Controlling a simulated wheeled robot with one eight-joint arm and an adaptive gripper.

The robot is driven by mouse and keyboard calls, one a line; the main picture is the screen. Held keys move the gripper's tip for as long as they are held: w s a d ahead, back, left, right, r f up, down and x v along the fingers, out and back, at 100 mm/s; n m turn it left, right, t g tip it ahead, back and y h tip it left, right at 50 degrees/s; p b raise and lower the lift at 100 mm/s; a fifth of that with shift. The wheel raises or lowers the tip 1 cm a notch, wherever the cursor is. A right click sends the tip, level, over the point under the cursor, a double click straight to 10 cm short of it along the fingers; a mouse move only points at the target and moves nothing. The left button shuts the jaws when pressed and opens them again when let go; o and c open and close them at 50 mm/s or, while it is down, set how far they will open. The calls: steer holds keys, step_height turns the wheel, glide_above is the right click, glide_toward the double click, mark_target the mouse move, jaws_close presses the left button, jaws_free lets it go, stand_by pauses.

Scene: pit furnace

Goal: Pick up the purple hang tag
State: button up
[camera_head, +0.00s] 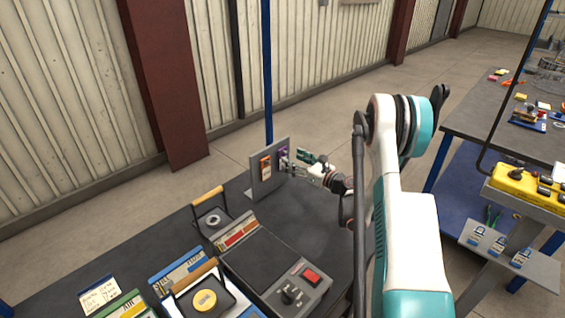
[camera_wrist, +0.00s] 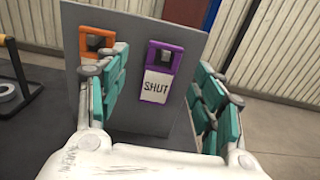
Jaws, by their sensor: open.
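The purple hang tag (camera_wrist: 163,58) hangs on the upright grey panel (camera_wrist: 133,108), with a white label reading "SHUT" and a dark hook or peg at its top. In the head view the purple tag (camera_head: 283,154) shows as a small patch, partly covered by my gripper. My gripper (camera_wrist: 160,95) is open, with teal-padded fingers on either side of the tag in the wrist view. The head view shows my gripper (camera_head: 290,163) close in front of the panel. I cannot tell whether a finger touches the tag.
An orange tag (camera_wrist: 97,45) hangs left of the purple one, partly behind my left finger. The dark table (camera_head: 310,225) holds a control box with a red switch (camera_head: 312,275), a tape holder (camera_head: 212,219) and several booklets. A yellow box (camera_head: 530,185) stands at the right.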

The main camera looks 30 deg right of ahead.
steer(key=x, duration=0.1)
steer(key=b+x, duration=0.1)
steer(key=x, duration=0.2)
steer(key=shift+w+d+f+b, duration=0.2)
steer(key=shift+w+b, duration=0.1)
steer(key=c, duration=1)
steer(key=shift+o, duration=0.2)
